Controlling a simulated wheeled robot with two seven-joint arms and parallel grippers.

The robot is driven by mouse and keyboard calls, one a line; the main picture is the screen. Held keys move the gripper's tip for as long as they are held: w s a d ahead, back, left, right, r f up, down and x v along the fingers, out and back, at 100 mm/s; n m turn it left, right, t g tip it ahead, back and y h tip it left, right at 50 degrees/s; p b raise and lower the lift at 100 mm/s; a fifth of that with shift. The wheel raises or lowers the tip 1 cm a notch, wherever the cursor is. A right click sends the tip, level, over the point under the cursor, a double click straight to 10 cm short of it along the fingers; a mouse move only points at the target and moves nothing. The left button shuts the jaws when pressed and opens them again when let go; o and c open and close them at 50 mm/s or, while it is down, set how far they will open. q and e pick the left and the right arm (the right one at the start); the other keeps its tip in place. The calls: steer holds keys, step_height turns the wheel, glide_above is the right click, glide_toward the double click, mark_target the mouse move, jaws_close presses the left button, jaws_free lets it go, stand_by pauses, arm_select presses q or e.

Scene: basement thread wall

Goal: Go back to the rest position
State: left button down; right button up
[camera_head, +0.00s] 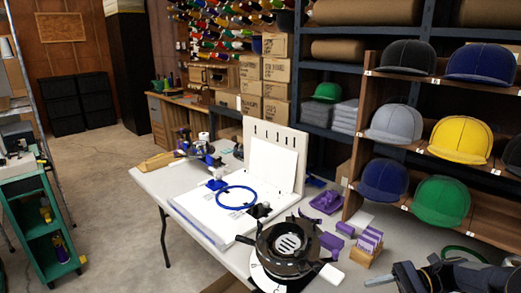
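My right gripper (385,280) shows at the bottom right corner, over the near right end of the white table (185,180). It is dark with a pale tip, and only part of it is in frame. I cannot see whether its fingers are apart. It lies to the right of the black round fixture (288,243) and in front of the small wooden box with purple pieces (367,248). My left gripper is not in view.
A blue hoop (236,198) lies on a white board by an upright white panel (273,165). Purple parts (327,201) lie behind the fixture. A shelf of caps (460,138) stands at the right. A green cart (35,215) stands at the left, with open floor between.

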steer(key=s+a+r+n+t+h+p, duration=0.1)
steer(key=s+a+r+n+h+p, duration=0.25)
steer(key=s+r, duration=0.45)
steer(key=s+a+r+n+t+h+p, duration=0.1)
steer(key=s+a+r+n+h+p, duration=0.3)
steer(key=s+r, duration=0.35)
steer(key=s+a+n+t+h+p, duration=0.1)
steer(key=s+n+t+h, duration=0.3)
steer(key=s+n, duration=0.2)
steer(key=shift+s+a+r, duration=0.15)
steer(key=shift+s, duration=0.6)
steer(key=shift+h, duration=0.25)
